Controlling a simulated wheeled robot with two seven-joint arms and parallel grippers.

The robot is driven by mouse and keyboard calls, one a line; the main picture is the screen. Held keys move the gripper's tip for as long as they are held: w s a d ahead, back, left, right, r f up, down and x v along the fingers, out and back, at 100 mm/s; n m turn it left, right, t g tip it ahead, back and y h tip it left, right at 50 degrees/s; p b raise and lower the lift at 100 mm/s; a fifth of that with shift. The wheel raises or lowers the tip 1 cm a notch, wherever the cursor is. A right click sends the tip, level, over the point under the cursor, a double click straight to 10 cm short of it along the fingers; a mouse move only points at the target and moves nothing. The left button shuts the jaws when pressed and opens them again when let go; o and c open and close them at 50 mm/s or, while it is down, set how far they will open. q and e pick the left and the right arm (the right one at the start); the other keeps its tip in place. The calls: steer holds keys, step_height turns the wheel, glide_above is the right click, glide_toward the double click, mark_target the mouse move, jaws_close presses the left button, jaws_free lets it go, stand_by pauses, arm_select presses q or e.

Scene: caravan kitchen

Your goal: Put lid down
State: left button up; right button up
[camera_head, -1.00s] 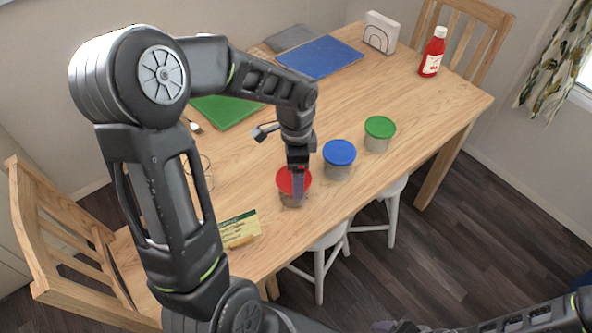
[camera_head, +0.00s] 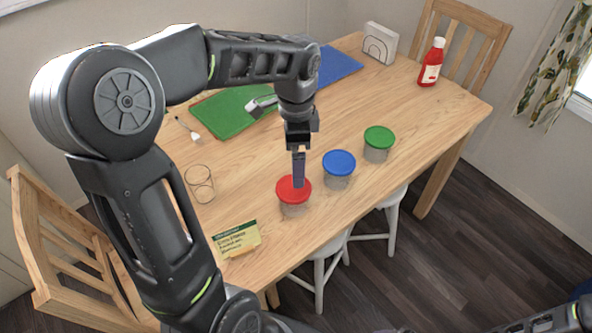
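A red lid (camera_head: 294,187) sits on a clear jar (camera_head: 295,209) near the table's front edge. My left gripper (camera_head: 298,187) points straight down at the red lid, its fingertips over the lid's top. The fingers line up one behind the other, so their gap is hidden. I cannot tell whether they touch the lid. A blue lid (camera_head: 339,161) and a green lid (camera_head: 379,136) sit on similar jars to the right. My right gripper is out of view; only part of the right arm shows at bottom right.
A clear glass (camera_head: 200,184) and a yellow-green packet (camera_head: 236,238) stand left on the wooden table (camera_head: 430,120). Green (camera_head: 232,111) and blue (camera_head: 337,65) boards lie behind. A ketchup bottle (camera_head: 431,64) and a napkin holder (camera_head: 380,42) stand at the back right.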

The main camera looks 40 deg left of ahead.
arm_select(q)
step_height(320, 180, up, 4)
steer(key=shift+f, duration=0.1)
stand_by(0.9)
